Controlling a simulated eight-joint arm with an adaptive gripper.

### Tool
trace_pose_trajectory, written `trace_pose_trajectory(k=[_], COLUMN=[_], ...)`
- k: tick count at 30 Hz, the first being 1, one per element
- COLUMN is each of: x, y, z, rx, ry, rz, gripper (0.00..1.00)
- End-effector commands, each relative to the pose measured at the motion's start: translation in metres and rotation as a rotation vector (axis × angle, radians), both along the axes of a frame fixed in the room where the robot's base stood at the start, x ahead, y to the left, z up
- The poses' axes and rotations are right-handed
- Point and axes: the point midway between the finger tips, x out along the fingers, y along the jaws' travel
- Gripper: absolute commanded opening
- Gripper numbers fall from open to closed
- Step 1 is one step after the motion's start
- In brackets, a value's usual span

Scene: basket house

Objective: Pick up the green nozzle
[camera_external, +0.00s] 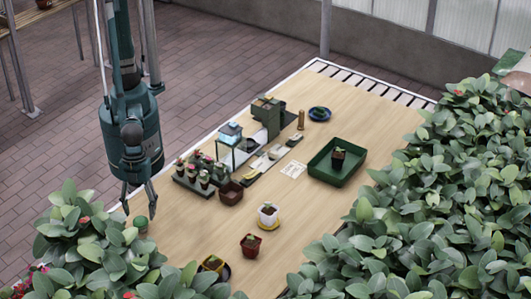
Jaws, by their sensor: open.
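My gripper (139,203) hangs at the left over the table's near left edge, pointing down, with its two fingers spread apart and nothing seen between them. A small rounded green thing (141,222) shows just below the fingertips, above the leaves of a bush. It may be the green nozzle, but it is too small to tell for sure. Its lower part is hidden by leaves. I cannot tell whether the fingers touch it.
Leafy bushes (440,215) crowd the right and front edges.

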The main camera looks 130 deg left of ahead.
Motion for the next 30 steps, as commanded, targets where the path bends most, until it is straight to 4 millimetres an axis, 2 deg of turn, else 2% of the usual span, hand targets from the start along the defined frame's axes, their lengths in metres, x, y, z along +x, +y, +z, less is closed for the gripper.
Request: trace_pose_trajectory(k=[11, 24, 30], x=[0.001, 0.007, 0.007], y=[-0.001, -0.011, -0.012], z=[-0.005, -0.043, -0.05], rx=[0.0, 0.0, 0.0], ry=[0.0, 0.0, 0.0], rz=[0.0, 0.0, 0.0], gripper=[0.54, 0.54, 0.54])
